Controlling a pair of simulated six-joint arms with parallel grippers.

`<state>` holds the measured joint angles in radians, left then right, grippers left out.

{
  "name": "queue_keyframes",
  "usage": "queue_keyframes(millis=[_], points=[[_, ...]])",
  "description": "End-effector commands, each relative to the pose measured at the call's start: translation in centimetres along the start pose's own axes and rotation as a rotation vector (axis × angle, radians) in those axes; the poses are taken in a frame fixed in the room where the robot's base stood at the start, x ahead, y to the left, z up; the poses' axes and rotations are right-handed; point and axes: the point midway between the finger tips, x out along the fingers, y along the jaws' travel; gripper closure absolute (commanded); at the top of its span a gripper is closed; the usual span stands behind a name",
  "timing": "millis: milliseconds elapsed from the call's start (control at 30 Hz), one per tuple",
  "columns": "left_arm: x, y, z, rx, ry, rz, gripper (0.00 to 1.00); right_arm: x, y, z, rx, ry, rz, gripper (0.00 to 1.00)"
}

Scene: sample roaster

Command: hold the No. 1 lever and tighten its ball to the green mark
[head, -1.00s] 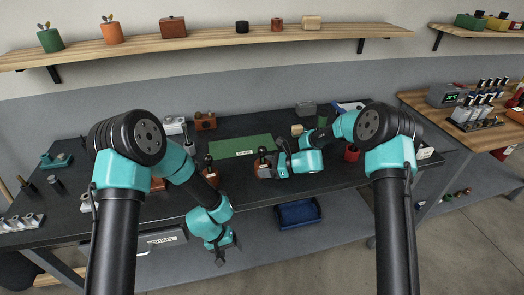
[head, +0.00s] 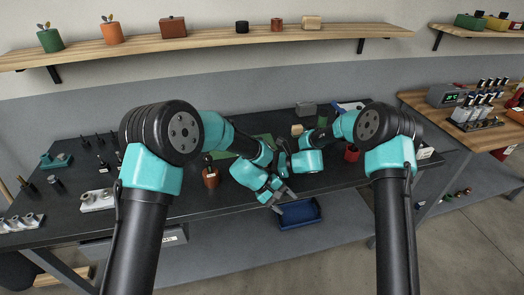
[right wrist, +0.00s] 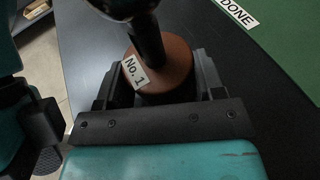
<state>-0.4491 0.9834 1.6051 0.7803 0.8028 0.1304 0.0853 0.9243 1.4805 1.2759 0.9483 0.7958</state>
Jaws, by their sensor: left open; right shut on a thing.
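The No. 1 lever (right wrist: 178,72) has a round brown base with a "No. 1" label and a black stem leaning toward the camera. My right gripper (right wrist: 158,88) is shut around the base. The lever's top (right wrist: 122,6) is cut off by the upper edge, and I cannot make out a green mark. In the head view the lever is hidden behind my left arm. My left gripper (head: 277,196) is open and empty, near the table's front edge, beside my right gripper (head: 283,163). Teal and black arm parts show at the left of the right wrist view.
A green mat (right wrist: 288,28) with a "DONE" label lies beyond the lever. Another brown-based lever (head: 210,178) stands to the left on the black table (head: 150,195). A blue tray (head: 300,214) sits below the front edge. A red cup (head: 352,153) stands at the right.

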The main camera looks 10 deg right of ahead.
Motion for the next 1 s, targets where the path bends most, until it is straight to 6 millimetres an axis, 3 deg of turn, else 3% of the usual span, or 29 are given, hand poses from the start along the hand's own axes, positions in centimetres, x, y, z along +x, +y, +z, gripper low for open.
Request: queue_keyframes(millis=[400,733,867,1000], points=[[-10.1,3.7,-2.7,-0.555,-0.017,0.183,0.38,0.0,0.0,0.0,0.001,0.0,0.0,0.7],[-18.9,5.7,-3.9,-0.974,-0.098,0.316,0.38,0.0,0.0,0.0,0.0,0.0,0.0,0.7],[-22.4,5.9,-4.4,-1.133,-0.143,0.366,0.38,0.0,0.0,0.0,0.0,0.0,0.0,0.7],[-24.7,3.9,-6.9,-1.285,-0.182,0.445,0.38,0.0,0.0,0.0,0.0,0.0,0.0,0.7]])
